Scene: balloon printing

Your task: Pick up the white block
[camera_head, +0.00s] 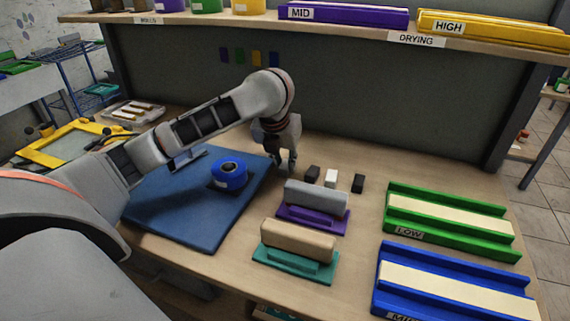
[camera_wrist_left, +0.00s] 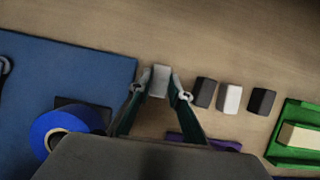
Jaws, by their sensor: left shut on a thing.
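The white block (camera_head: 332,178) stands on the table between a dark block (camera_head: 312,173) and a black block (camera_head: 358,183). In the left wrist view the white block (camera_wrist_left: 229,98) is to the right of my left gripper, apart from it. My left gripper (camera_head: 285,167) points down at the right edge of the blue mat. In the left wrist view its fingers (camera_wrist_left: 160,94) are shut on a light grey block (camera_wrist_left: 160,80), at the left end of the row of blocks. My right gripper is not in view.
A blue tape roll (camera_head: 229,176) lies on the blue mat (camera_head: 185,218). A grey-topped purple holder (camera_head: 313,217) and a beige-topped teal one (camera_head: 296,264) stand in front of the blocks. Green (camera_head: 450,235) and blue (camera_head: 400,303) trays are at the right. A shelf (camera_head: 330,25) hangs behind.

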